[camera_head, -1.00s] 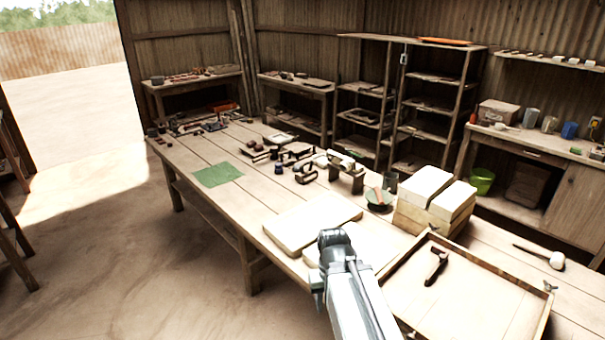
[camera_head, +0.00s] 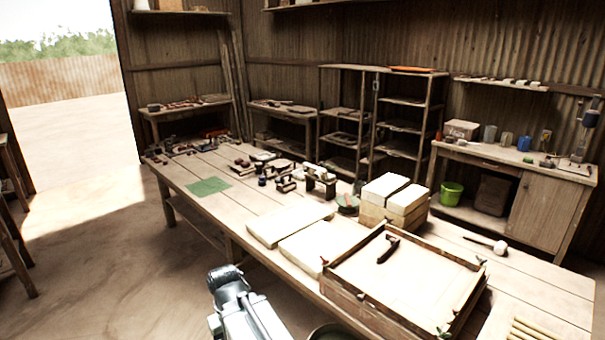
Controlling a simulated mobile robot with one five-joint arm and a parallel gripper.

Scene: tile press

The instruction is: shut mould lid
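A shallow wooden framed box (camera_head: 347,306) with small metal fittings at its corners stands at the near right of the long table. It looks like the mould. A pale flat surface fills its frame, and a dark-handled tool (camera_head: 388,250) lies on it. I cannot make out a separate hinged lid or tell its position. The end of my arm, with my gripper (camera_head: 224,280), shows at the bottom centre, left of the box and apart from it in the picture. Its fingers are not clear, and I see nothing held.
Pale slabs (camera_head: 290,221) lie left of the box on the table (camera_head: 180,175). White blocks (camera_head: 384,188) are stacked behind it. A mallet (camera_head: 498,246) lies to its right. Shelves (camera_head: 345,110) and a side bench (camera_head: 540,170) line the wall. The floor at left is open.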

